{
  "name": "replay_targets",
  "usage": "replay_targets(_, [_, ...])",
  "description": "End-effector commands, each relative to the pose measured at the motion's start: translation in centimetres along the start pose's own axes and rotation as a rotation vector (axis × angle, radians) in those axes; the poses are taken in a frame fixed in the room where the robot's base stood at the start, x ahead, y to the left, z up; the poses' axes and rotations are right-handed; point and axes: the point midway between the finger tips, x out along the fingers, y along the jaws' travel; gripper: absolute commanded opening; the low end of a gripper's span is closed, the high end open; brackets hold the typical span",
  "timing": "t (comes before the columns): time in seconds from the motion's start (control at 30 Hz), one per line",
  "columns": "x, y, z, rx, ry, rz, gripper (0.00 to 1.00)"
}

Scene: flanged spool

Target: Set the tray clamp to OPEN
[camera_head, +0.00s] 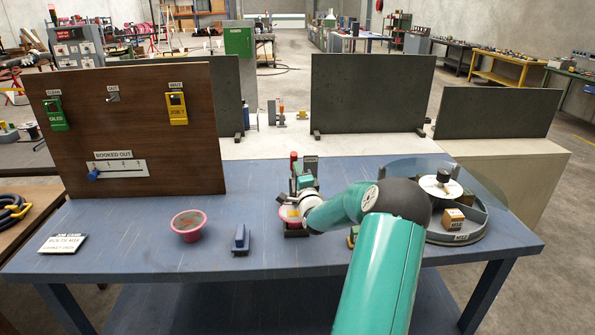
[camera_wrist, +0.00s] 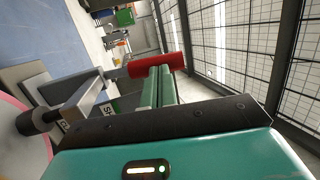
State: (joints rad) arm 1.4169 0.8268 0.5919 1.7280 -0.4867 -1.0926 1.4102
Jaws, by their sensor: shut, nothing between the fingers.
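The tray clamp shows as an upright red handle (camera_head: 293,160) near the table's middle. In the wrist view the red handle (camera_wrist: 145,67) lies across the picture, on a grey metal arm (camera_wrist: 85,98) with a dark round end. A label beside that arm is mostly hidden, so I cannot read the clamp's setting. My gripper (camera_wrist: 160,72) is shut and empty, its green fingers reaching to the red handle; I cannot tell whether they touch it. In the head view my gripper (camera_head: 303,177) is small, close to the handle.
Another pink bowl (camera_head: 188,226), a blue block-like item (camera_head: 240,240) and a job card (camera_head: 63,243) are on the blue table (camera_head: 150,255). A wooden board (camera_head: 130,125) stands at left. A round grey carousel (camera_head: 470,228) with labelled blocks stands at right, past my arm.

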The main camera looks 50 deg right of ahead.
Motion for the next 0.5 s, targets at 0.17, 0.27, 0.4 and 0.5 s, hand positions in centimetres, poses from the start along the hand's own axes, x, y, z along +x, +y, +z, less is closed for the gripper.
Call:
replay_targets(0.17, [-0.03,0.01,0.02,0.0,0.0,0.0,0.0])
replay_targets(0.27, [-0.01,-0.01,0.02,0.0,0.0,0.002,0.0])
replay_targets(0.4, [0.15,-0.13,-0.01,0.004,-0.001,0.017,0.0])
replay_targets(0.5, [0.44,-0.32,-0.04,0.007,-0.001,0.044,0.0])
